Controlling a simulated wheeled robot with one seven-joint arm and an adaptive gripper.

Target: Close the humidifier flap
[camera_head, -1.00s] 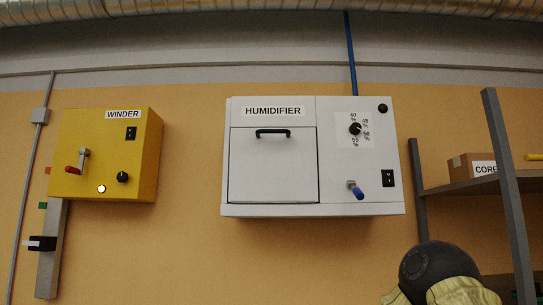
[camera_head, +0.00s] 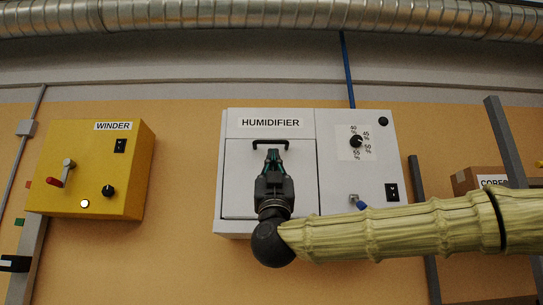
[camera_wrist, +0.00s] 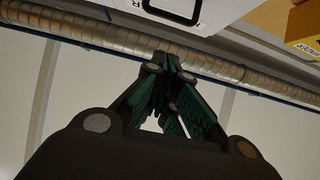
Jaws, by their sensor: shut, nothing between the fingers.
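The humidifier (camera_head: 360,185) is a white wall box with a label at the top. Its flap (camera_head: 240,185) is a white square panel on the left half, with a black bar handle (camera_head: 270,143) near its upper edge. The flap looks flush or nearly flush with the front; I cannot tell for sure. My gripper (camera_head: 273,153) is shut and empty, pointing up in front of the flap, its tips just below the handle in the picture. Contact cannot be told. In the wrist view, the shut fingertips (camera_wrist: 172,66) lie below the black handle (camera_wrist: 172,14), apparently apart from it.
The humidifier's right side has a dial (camera_head: 356,141), a blue-tipped lever (camera_head: 361,204) and a black switch (camera_head: 392,192), near my arm. The yellow winder box (camera_head: 95,170) hangs left. A shelf post (camera_head: 507,140) and carton (camera_head: 478,179) stand right. A duct (camera_head: 250,17) runs above.

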